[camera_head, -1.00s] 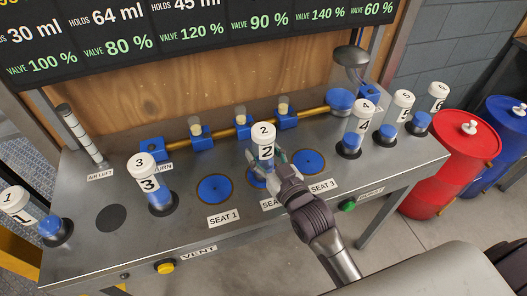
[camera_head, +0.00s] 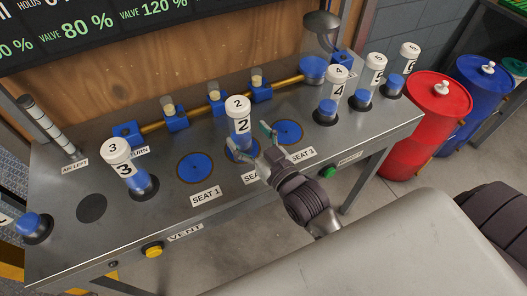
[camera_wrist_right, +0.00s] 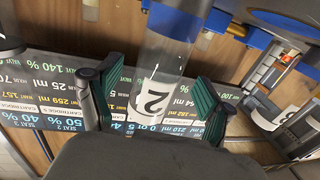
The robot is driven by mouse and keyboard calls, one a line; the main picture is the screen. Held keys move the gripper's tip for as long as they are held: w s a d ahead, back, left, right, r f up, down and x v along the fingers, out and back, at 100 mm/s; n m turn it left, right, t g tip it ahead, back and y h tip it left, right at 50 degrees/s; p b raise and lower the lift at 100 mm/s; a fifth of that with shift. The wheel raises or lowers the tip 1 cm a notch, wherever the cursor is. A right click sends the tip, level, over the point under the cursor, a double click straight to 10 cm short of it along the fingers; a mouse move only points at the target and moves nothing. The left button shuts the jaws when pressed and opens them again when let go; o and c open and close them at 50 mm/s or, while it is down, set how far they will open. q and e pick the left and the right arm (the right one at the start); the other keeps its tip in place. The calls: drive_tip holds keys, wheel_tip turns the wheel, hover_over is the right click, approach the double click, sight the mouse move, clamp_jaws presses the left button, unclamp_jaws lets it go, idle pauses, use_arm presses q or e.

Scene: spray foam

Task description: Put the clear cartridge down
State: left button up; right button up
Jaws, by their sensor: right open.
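The clear cartridge with a white cap and label 2 (camera_head: 238,120) stands upright at the middle blue seat (camera_head: 231,156), between seat 1 (camera_head: 195,168) and seat 3 (camera_head: 287,132). Its lower end is partly hidden by my right gripper (camera_head: 255,147). That gripper is open, with its fingers at the cartridge's lower part. In the right wrist view the cartridge (camera_wrist_right: 165,60) passes between the spread green finger pads of the gripper (camera_wrist_right: 158,100), with gaps on both sides. My left gripper is not in view.
Cartridge 3 (camera_head: 120,165) stands left; cartridges 4 (camera_head: 333,95), 5 (camera_head: 370,80) and 6 (camera_head: 402,70) stand right. A brass pipe with blue valves (camera_head: 215,105) runs behind. A yellow vent button (camera_head: 153,251) and green button (camera_head: 328,172) are on the front edge.

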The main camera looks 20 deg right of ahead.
drive_tip(key=s, duration=0.2)
drive_tip(key=s+d, duration=0.1)
drive_tip(key=s, duration=0.2)
drive_tip(key=s+b, duration=0.1)
drive_tip(key=s, duration=0.2)
drive_tip(key=shift+d, duration=0.25)
drive_tip(key=shift+s, duration=0.1)
